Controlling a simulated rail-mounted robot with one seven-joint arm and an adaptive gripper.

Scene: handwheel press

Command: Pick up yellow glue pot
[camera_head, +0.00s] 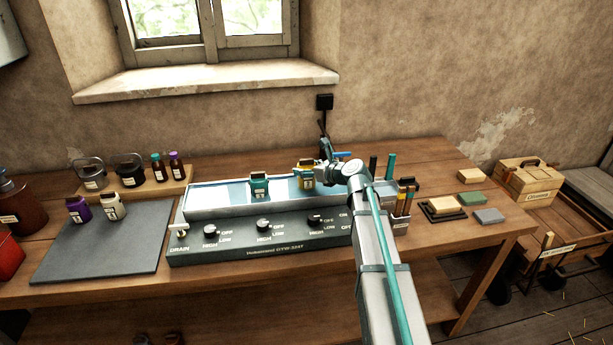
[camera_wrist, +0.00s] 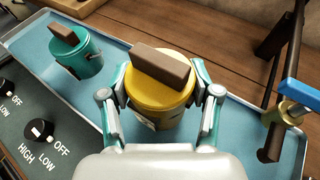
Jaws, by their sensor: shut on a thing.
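The yellow glue pot (camera_wrist: 158,98) has a yellow lid and a brown block-shaped handle on top. In the wrist view it sits between the two fingers of my gripper (camera_wrist: 160,112), which is shut on its sides. In the head view the yellow pot (camera_head: 304,172) is at the right part of the water bath, partly hidden by my gripper (camera_head: 318,176). The pot is upright over the blue bath; I cannot tell whether its base is lifted. A teal pot (camera_head: 259,186) with a brown handle stands to its left in the bath, also seen in the wrist view (camera_wrist: 76,54).
The bath unit (camera_head: 262,248) has several knobs on its front. A tap with a blue lever (camera_wrist: 294,92) stands close to the right of the pot. A dark mat (camera_head: 95,250) with a purple pot (camera_head: 78,209) and a white pot (camera_head: 112,206) lies to the left.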

